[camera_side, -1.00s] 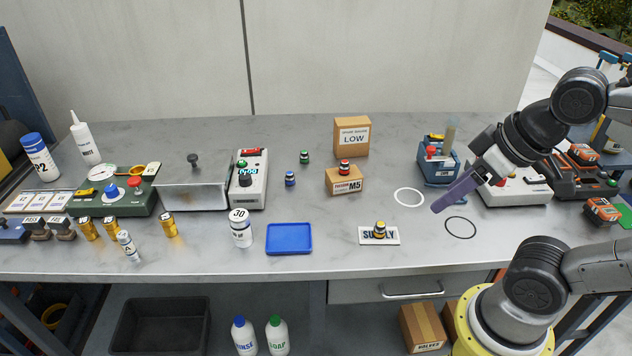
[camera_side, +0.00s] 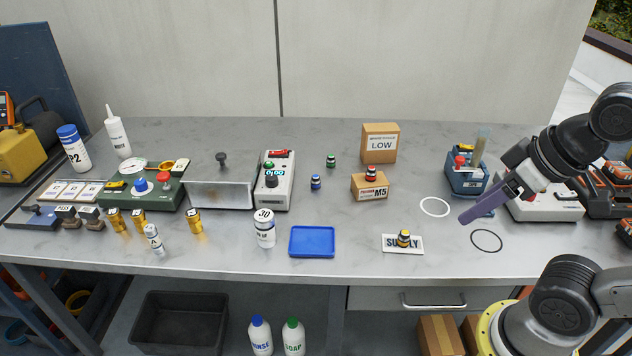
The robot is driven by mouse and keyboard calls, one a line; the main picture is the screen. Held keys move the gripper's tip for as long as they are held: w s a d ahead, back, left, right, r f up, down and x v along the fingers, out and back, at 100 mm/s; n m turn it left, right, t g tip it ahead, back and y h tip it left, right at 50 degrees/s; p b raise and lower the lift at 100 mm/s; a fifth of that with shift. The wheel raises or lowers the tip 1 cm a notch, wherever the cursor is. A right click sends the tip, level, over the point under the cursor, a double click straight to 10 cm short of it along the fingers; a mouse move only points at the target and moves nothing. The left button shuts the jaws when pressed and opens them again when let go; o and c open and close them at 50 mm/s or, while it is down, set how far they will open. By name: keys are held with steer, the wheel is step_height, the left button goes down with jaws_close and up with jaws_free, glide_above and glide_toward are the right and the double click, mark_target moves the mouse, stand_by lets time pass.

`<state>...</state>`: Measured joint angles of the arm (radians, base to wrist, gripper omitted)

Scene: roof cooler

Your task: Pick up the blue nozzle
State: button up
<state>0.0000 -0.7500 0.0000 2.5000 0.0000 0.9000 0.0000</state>
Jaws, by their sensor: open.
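The blue nozzle (camera_side: 315,183) is a small blue and dark piece standing upright on the grey bench, left of the small M5 box. A green nozzle (camera_side: 331,161) stands a little behind it. A red nozzle (camera_side: 371,172) sits on top of the M5 box (camera_side: 369,187). A yellow nozzle (camera_side: 403,239) sits on the white SUPPLY plate (camera_side: 388,245). My gripper (camera_side: 464,221), with purple fingers, is open and empty above the right part of the bench, well to the right of the blue nozzle. The gap between its fingers is hard to see from here.
A white console (camera_side: 276,180) stands close left of the blue nozzle. A blue tray (camera_side: 312,256) lies in front. A LOW box (camera_side: 380,143) stands behind the M5 box. A white ring (camera_side: 448,211) and a black ring (camera_side: 501,245) mark the bench near my gripper.

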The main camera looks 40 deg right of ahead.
steer(key=shift+o, duration=0.4)
